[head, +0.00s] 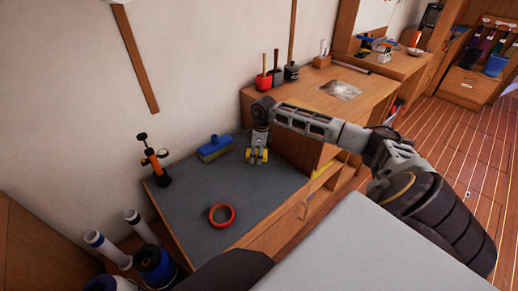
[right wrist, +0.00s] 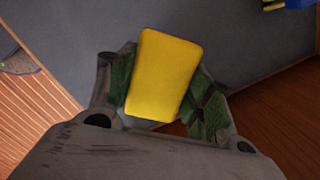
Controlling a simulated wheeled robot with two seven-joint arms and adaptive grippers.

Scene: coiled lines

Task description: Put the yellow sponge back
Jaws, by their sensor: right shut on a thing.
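My right gripper (head: 257,156) reaches in from the right over the grey top of the low cabinet (head: 190,225). In the right wrist view the gripper (right wrist: 165,95) is shut on the yellow sponge (right wrist: 165,75), with a green-lined finger at each side of it. In the head view only small yellow parts of the sponge show at the fingertips. The grey top (right wrist: 170,30) lies behind the sponge in the right wrist view; I cannot tell whether they touch. My left gripper is not in view.
On the grey top are a blue brush with yellow bristles (head: 215,147), a red tape ring (head: 221,215) and an orange-black pump-like tool (head: 155,165). A wooden cabinet (head: 310,97) with red and black containers adjoins. Free room lies between the brush and tape.

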